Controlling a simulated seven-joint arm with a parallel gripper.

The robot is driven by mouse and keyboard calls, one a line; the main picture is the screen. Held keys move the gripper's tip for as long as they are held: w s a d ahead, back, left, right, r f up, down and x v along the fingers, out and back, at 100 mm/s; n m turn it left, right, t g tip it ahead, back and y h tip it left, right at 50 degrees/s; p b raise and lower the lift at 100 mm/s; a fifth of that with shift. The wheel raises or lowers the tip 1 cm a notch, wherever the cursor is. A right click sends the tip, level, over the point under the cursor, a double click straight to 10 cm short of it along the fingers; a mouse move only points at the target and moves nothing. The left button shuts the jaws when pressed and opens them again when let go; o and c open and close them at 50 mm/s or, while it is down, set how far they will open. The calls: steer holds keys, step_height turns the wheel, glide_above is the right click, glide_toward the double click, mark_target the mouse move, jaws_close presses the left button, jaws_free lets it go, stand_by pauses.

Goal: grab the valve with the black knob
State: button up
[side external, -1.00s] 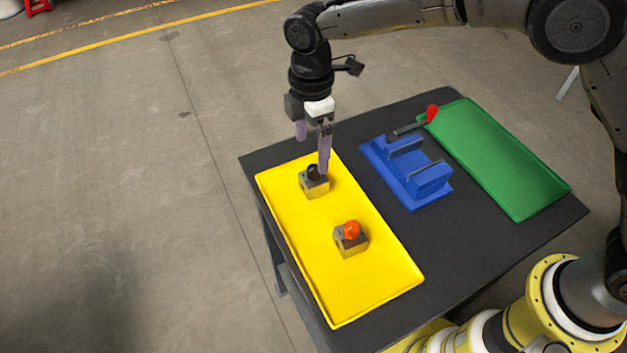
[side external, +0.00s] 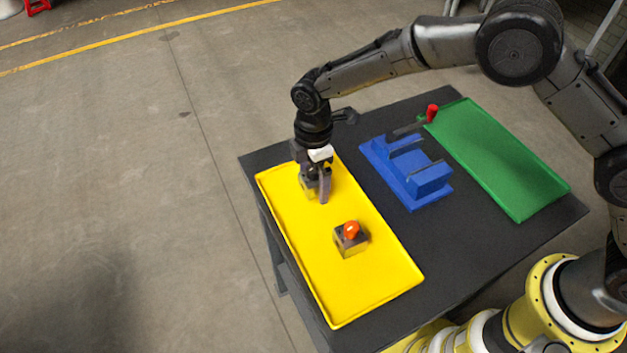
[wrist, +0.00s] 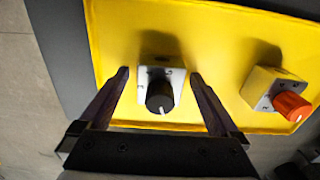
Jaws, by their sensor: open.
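The valve with the black knob (wrist: 160,92) sits on the yellow tray (wrist: 215,40), between the two open fingers of my gripper (wrist: 158,80) in the wrist view. A gap shows on each side of it, so the fingers do not appear to touch it. In the side view my gripper (side external: 316,190) is down at the tray around this valve and hides most of it. The valve with the orange knob (side external: 350,238) stands apart on the same tray, nearer the front; it is at the right in the wrist view (wrist: 279,95).
A blue fixture (side external: 408,170) with raised blocks stands mid-table, with a red-ended lever (side external: 431,112) behind it. An empty green tray (side external: 500,160) lies at the right. The front part of the yellow tray is clear.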

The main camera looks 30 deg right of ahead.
jaws_close()
steer(key=shift+r, duration=0.1)
stand_by(0.3)
steer(key=shift+r, duration=0.15)
